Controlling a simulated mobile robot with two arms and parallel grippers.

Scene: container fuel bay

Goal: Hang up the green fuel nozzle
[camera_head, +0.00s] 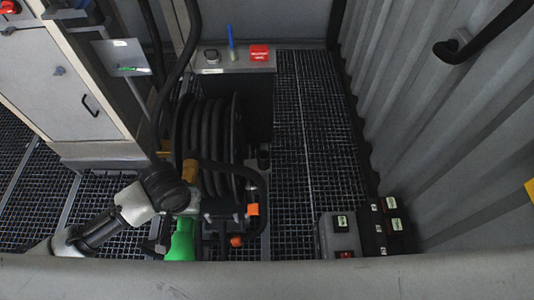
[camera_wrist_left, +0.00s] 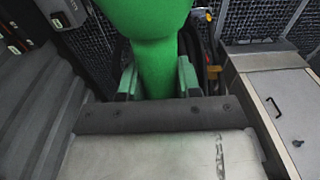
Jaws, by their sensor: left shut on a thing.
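The green fuel nozzle (camera_head: 181,243) shows at the lower middle of the head view, beside the hose reel, with its lower part cut off by a grey edge. In the left wrist view the green nozzle (camera_wrist_left: 150,20) fills the top centre. My left gripper (camera_wrist_left: 158,80) is shut on it, one finger on each side of its narrower green part. In the head view my left arm comes in from the lower left, and its wrist covers part of the grip. I cannot make out a nozzle holder for certain. My right gripper is not in view.
A black hose reel (camera_head: 207,140) stands close to the nozzle, with orange-tipped fittings (camera_head: 253,210) in front. Grey boxes with labels (camera_head: 340,236) stand at the lower right. A white cabinet (camera_head: 62,85) is at the left. The grated floor (camera_head: 305,130) right of the reel is clear.

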